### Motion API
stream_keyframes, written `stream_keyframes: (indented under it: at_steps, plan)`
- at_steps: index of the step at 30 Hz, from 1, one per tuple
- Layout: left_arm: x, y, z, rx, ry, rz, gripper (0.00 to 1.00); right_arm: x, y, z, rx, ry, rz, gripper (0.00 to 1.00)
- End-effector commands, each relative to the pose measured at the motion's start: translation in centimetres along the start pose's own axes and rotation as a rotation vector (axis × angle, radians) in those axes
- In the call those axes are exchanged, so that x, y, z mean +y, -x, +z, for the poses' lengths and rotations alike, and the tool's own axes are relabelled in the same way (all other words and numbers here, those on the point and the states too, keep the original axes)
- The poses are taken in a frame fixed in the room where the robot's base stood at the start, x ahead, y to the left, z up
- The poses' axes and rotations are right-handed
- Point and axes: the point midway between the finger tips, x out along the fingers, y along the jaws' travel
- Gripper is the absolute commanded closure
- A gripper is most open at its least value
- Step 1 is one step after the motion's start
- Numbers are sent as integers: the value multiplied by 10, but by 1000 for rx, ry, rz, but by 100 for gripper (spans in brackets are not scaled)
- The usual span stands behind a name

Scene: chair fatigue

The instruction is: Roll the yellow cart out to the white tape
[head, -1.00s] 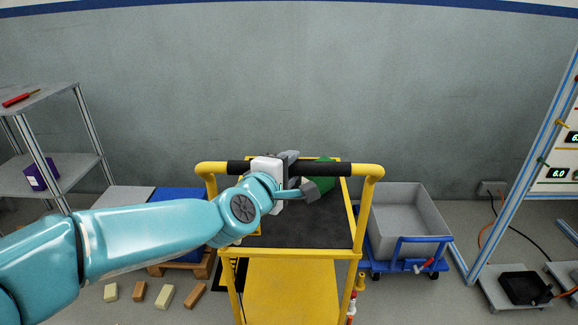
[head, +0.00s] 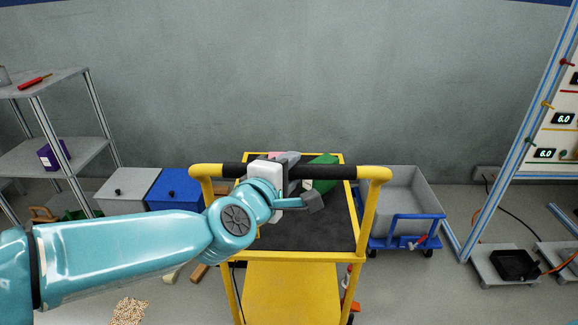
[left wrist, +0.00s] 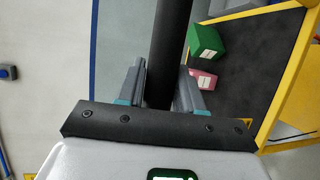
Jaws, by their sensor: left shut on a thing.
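The yellow cart (head: 292,290) stands in the middle of the head view, with a dark top deck and a yellow push handle with a black grip (head: 337,172). My left gripper (head: 287,170) is shut on the black grip, left of its middle. In the left wrist view the grip (left wrist: 168,50) runs between the two fingers of my left gripper (left wrist: 160,85). A green box (head: 325,162) and a pink box (left wrist: 202,78) lie on the deck. My right gripper and the white tape are not in view.
A blue cart with a grey bin (head: 405,200) stands close on the right. Grey and blue boxes (head: 175,188) are on the left, beside a metal shelf (head: 75,155). Wooden blocks (head: 199,272) lie on the floor at the cart's left. A wall is behind.

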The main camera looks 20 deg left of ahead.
Motion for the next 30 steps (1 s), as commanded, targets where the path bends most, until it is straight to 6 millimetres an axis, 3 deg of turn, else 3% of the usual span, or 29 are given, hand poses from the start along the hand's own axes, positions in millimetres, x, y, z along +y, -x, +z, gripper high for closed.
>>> stream_keyframes:
  at_steps: [16, 17, 18, 26, 30]
  plan:
    - [0, 1, 1, -1, -1, 0, 100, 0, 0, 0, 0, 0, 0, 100]
    - [0, 1, 1, -1, -1, 0, 54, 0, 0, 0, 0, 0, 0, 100]
    - [0, 1, 1, -1, -1, 0, 43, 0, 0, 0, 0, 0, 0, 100]
    - [0, 3, 1, 0, -1, 1, 43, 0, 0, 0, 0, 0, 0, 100]
    - [2, 13, 1, 0, 1, 2, 43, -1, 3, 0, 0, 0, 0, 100]
